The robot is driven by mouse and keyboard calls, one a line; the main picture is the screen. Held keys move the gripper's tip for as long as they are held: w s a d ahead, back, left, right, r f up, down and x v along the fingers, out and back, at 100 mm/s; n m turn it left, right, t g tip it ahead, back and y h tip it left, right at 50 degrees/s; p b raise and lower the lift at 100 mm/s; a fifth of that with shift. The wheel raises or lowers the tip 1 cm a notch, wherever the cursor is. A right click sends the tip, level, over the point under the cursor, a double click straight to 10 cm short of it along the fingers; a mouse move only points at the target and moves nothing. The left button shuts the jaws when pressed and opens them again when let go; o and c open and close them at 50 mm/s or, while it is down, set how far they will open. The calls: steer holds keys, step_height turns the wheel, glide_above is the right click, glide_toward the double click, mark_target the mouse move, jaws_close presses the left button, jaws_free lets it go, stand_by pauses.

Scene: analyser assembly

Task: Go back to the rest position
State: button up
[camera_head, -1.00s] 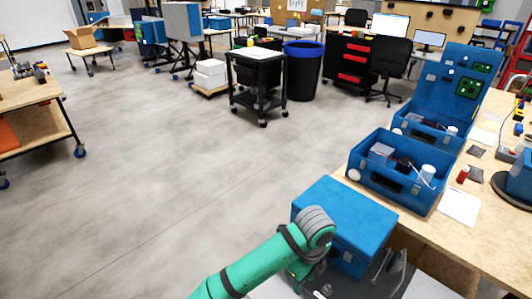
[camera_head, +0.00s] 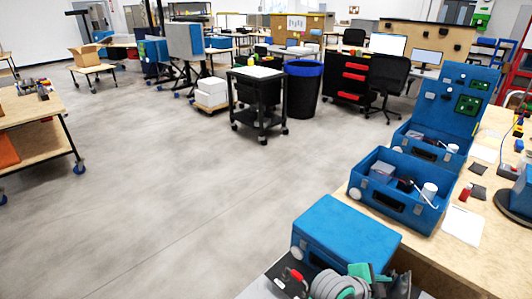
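My arm (camera_head: 335,286) is folded low at the bottom edge, with its grey joint and a bit of green link showing. Dark parts at its right end, by the frame's bottom, may belong to my gripper, but its fingers cannot be made out. A closed blue case (camera_head: 345,236) stands just behind my arm, in front of the table corner. I cannot tell whether anything is held.
The wooden table (camera_head: 475,262) at right carries an open blue case (camera_head: 393,212) with parts inside, another with a raised lid (camera_head: 461,100), and a white sheet (camera_head: 461,225). A black cart (camera_head: 257,108) and blue-rimmed bin (camera_head: 303,88) stand further back. Grey floor at left is clear.

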steer(key=s+a+f+n+t+y, duration=0.3)
steer(key=s+a+f+n+t, duration=0.15)
steer(key=s+a+n, duration=0.4)
steer(key=s+a+f+n+t+y, duration=0.4)
steer(key=s+a+n+t, duration=0.15)
steer(key=a+n, duration=0.55)
steer(key=s+a+r+t+y, duration=0.1)
steer(key=s+a+r+y, duration=0.2)
steer(key=s+a, duration=1)
steer(key=s, duration=0.3)
steer(key=shift+a+n+t, duration=0.15)
steer(key=shift+n+t, duration=0.15)
steer(key=shift+n, duration=0.05)
